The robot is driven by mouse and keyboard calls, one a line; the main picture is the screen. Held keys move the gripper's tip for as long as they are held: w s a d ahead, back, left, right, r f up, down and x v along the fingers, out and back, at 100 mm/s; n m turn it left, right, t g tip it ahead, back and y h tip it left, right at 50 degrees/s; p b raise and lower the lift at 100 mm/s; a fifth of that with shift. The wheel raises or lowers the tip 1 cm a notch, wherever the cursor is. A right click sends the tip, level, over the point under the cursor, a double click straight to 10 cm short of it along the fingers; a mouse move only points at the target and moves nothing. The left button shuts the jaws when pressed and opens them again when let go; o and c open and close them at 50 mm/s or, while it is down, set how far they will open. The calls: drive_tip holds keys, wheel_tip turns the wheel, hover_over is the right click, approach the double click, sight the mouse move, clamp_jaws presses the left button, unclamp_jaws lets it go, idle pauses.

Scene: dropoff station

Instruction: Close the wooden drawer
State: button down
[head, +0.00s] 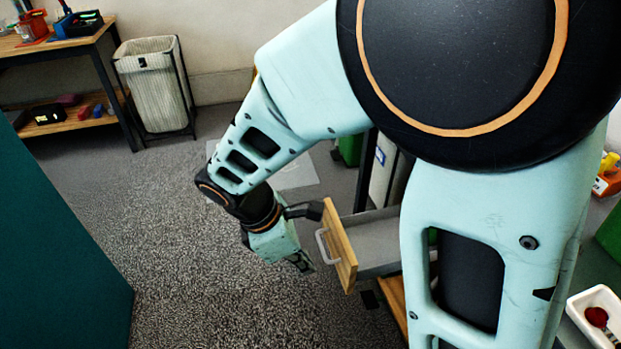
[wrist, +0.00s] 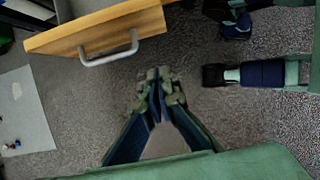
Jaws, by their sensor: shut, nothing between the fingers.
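The wooden drawer (head: 340,245) stands pulled out in the head view, its light wood front facing left with a grey handle (head: 322,246). The grey inside of the drawer shows behind the front, and my arm hides part of the cabinet. In the wrist view the drawer front (wrist: 95,32) is at the upper left, with its curved handle (wrist: 108,50) towards me. My gripper (head: 302,263) is just left of the drawer front, pointing down. In the wrist view my gripper (wrist: 160,78) is shut and empty, apart from the handle.
A white laundry hamper (head: 155,85) and a wooden workbench (head: 60,45) stand at the back left. A dark teal panel (head: 55,240) fills the left foreground. A white tray (head: 597,312) with a red item is at the lower right. Carpet left of the drawer is clear.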

drive_tip(key=w+d+f+b, duration=0.1)
drive_tip(key=w+d+f, duration=0.1)
drive_tip(key=d+f, duration=0.3)
drive_tip(key=shift+d+f+b, duration=0.3)
drive_tip(key=shift+d+f, duration=0.1)
drive_tip(key=shift+d, duration=0.2)
